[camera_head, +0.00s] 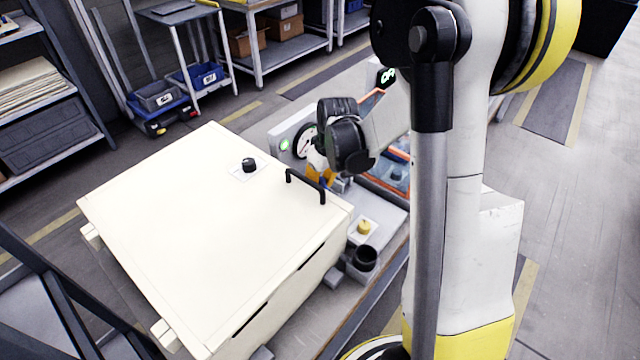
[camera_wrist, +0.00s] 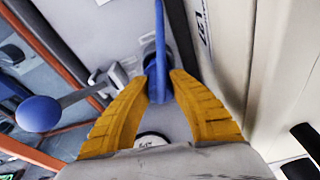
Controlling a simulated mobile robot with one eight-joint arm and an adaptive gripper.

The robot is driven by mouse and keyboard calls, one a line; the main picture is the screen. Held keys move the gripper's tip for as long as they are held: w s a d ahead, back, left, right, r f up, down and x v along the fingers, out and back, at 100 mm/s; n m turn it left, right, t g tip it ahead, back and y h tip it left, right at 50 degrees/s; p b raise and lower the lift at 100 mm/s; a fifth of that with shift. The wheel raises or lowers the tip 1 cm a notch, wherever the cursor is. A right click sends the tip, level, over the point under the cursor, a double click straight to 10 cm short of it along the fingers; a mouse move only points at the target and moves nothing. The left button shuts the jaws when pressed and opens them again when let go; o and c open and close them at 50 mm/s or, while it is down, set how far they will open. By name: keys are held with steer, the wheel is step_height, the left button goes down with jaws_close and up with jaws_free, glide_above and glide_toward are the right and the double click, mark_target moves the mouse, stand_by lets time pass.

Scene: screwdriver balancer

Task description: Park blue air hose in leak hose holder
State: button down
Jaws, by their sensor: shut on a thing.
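My gripper (camera_wrist: 160,82) shows in the wrist view with its two yellow fingers closed around a blue air hose (camera_wrist: 160,28). The hose runs from between the fingertips up to the top edge of the picture. A grey-blue fitting (camera_wrist: 148,47) shows behind the hose; I cannot tell whether it is the leak hose holder or whether the hose touches it. In the head view my gripper (camera_head: 322,174) is beside the machine's front, partly hidden by my wrist. Only a small bit of blue (camera_head: 325,184) shows below it there.
A large cream box (camera_head: 200,240) with a black handle (camera_head: 305,187) stands left of my gripper. A blue ball-ended lever (camera_wrist: 38,114) is left of the fingers in the wrist view. A dark cup (camera_head: 365,257) and a yellow button (camera_head: 364,227) are on the bench front.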

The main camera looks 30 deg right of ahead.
steer(key=shift+s+b+x, duration=0.25)
steer(key=shift+b+x, duration=0.75)
steer(key=shift+x, duration=0.25)
steer(key=c, duration=1.2)
jaws_free()
steer(key=shift+d, duration=0.1)
steer(key=v, duration=1.2)
